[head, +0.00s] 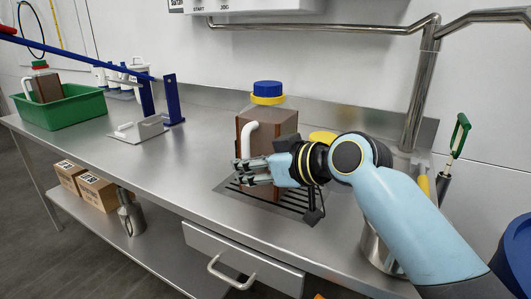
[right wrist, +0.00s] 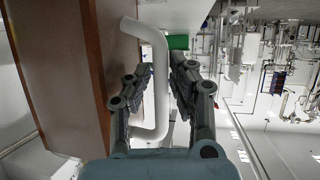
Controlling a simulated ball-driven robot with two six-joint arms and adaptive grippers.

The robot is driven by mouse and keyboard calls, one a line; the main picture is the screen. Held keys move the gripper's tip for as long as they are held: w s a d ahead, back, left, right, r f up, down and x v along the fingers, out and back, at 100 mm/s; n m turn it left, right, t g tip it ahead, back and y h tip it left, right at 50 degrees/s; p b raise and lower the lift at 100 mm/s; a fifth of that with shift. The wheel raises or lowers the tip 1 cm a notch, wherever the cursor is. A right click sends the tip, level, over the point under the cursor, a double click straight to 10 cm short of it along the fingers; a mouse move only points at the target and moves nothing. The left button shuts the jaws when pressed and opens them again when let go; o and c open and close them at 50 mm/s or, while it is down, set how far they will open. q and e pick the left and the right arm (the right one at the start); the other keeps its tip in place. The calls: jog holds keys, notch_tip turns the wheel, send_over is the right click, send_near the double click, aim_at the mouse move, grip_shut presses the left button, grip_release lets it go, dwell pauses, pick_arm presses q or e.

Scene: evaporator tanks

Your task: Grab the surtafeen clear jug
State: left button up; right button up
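A brown jug (head: 283,127) with a blue cap, a yellow collar and a white handle (head: 249,138) stands upright on the dark grate in the bench. My right gripper (head: 240,172) is at its front-left side, by the lower part of the handle. In the right wrist view, the white handle (right wrist: 161,85) runs between the two fingers of this gripper (right wrist: 164,68); the jug's brown wall (right wrist: 60,70) is at left. The fingers look apart, with firm contact not evident. I cannot read any name on the jug. My left gripper is out of view.
A blue stand (head: 173,97) and a metal plate (head: 138,130) are on the bench. A steel pipe (head: 420,90) rises behind my right arm. The bench between is clear.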

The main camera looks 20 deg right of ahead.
grip_shut()
